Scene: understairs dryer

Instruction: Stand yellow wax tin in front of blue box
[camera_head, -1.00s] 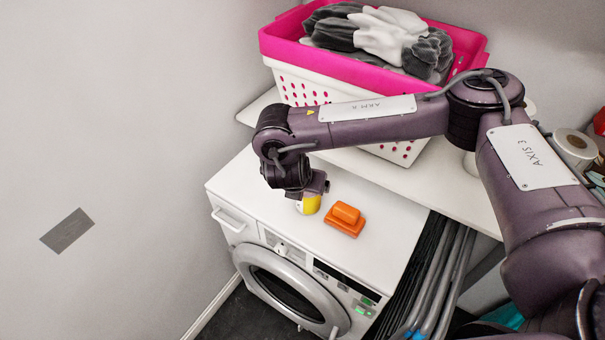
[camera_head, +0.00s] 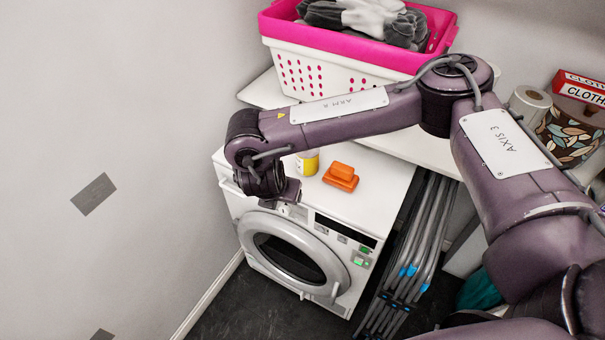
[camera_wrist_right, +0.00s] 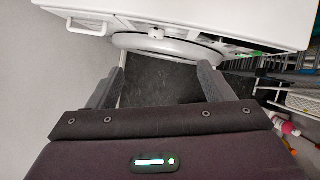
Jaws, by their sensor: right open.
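The yellow wax tin (camera_head: 308,164), yellow with a pale label or top, stands on the white dryer top, left of an orange soap-like block. It is partly hidden behind my right arm. My right gripper (camera_head: 287,194) is in front of the dryer's top front edge, apart from the tin. In the right wrist view my right gripper (camera_wrist_right: 162,82) is open, with nothing between its fingers. No blue box can be made out in either view. My left gripper is not in view.
The orange block (camera_head: 341,176) lies on the dryer (camera_head: 375,195). A pink and white laundry basket (camera_head: 318,78) stands on the shelf behind. A paper roll (camera_head: 529,101) and a red box marked CLOTH (camera_head: 582,88) are at the right. Grey poles (camera_head: 424,240) stand beside the dryer.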

